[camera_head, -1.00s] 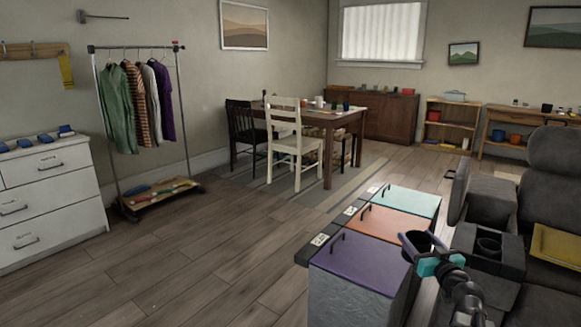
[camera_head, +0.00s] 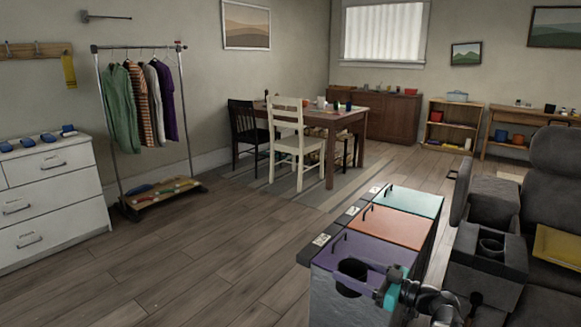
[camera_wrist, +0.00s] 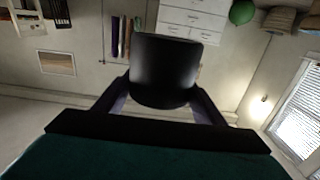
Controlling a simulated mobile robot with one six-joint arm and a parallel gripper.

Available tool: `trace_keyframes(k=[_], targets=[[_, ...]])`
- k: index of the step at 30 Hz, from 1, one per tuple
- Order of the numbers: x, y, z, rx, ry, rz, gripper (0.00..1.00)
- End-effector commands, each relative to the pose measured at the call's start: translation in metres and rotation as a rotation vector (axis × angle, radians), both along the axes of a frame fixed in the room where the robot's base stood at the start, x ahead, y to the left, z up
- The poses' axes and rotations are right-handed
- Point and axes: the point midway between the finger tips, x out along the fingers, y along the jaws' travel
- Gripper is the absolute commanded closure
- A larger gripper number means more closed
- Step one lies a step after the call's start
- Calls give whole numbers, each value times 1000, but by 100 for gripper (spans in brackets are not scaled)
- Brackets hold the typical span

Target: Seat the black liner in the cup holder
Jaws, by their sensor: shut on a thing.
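The black liner (camera_head: 352,277) is a dark round cup. My gripper (camera_head: 372,279), with teal parts, is shut on it. In the head view the liner appears in front of the purple bin lid, its dark opening showing. In the wrist view the liner (camera_wrist: 165,70) sits between the two fingers of my gripper (camera_wrist: 165,104), its smooth side toward the camera. The cup holder (camera_head: 490,247) is a round opening in the dark grey sofa console at the right. The liner is well left of it and apart from it. The inside of the cup holder is mostly hidden.
A bin row with purple (camera_head: 335,254), orange (camera_head: 393,228) and teal (camera_head: 411,199) lids stands left of the sofa (camera_head: 555,195). A yellow cushion or cloth (camera_head: 556,247) lies on the seat. Open floor (camera_head: 220,255) lies to the left.

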Motion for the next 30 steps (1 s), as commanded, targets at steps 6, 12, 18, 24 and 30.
trace_keyframes(k=[6,12,18,24,30], targets=[[-2,1,15,0,0,12,59],[-1,1,28,1,1,11,59],[-1,1,43,0,0,11,59],[0,1,57,1,1,10,59],[0,1,71,1,1,10,59]])
